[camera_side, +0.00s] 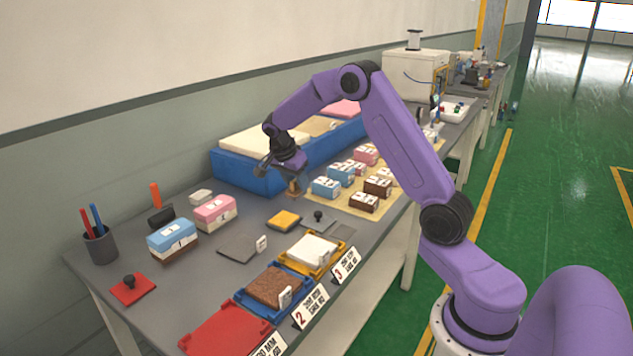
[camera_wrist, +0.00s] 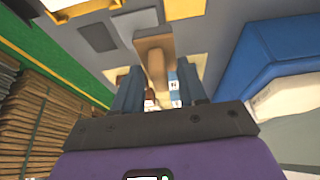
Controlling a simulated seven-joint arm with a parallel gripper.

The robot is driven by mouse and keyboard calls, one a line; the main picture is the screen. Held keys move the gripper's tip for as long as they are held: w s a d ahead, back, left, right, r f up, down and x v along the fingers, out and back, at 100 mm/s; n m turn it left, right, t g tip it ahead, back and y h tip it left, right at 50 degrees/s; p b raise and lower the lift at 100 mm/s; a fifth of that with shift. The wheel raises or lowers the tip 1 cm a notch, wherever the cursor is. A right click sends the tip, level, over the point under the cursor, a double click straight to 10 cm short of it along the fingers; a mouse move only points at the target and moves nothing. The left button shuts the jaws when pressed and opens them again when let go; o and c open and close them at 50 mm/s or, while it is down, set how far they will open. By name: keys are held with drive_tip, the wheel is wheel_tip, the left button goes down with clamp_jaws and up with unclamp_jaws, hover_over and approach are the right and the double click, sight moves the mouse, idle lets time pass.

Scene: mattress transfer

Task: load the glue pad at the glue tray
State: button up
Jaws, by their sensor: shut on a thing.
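My gripper (camera_side: 290,172) hangs above the table in front of the blue bin, pointing down. It is shut on a tan, wood-coloured block (camera_side: 295,187) that looks like the glue pad. In the wrist view the tan block (camera_wrist: 155,58) sits between the two fingers of my gripper (camera_wrist: 160,90) and reaches out beyond them. Its underside is not clear in either view. I cannot tell for sure which flat piece is the glue tray. A grey plate with a black knob (camera_side: 318,221) and a yellow pad (camera_side: 284,220) lie on the table nearer the camera than my gripper.
The blue bin (camera_side: 240,178) with cream and pink slabs stands along the wall. Small blue, pink and brown blocks (camera_side: 326,187) sit on a tan mat to the right. Red, blue and yellow trays (camera_side: 222,330) line the front edge. A pen cup (camera_side: 100,245) stands far left.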

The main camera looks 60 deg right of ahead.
drive_tip(key=shift+w+f, duration=0.85)
drive_tip(key=shift+f, duration=0.6)
drive_tip(key=shift+w+f, duration=0.8)
drive_tip(key=shift+f, duration=0.7)
drive_tip(key=shift+w+f, duration=0.85)
drive_tip(key=shift+f, duration=0.6)
drive_tip(key=shift+f, duration=0.6)
wheel_tip(320, 180, up, 7)
drive_tip(key=shift+a+r, duration=0.1)
idle(0.4)
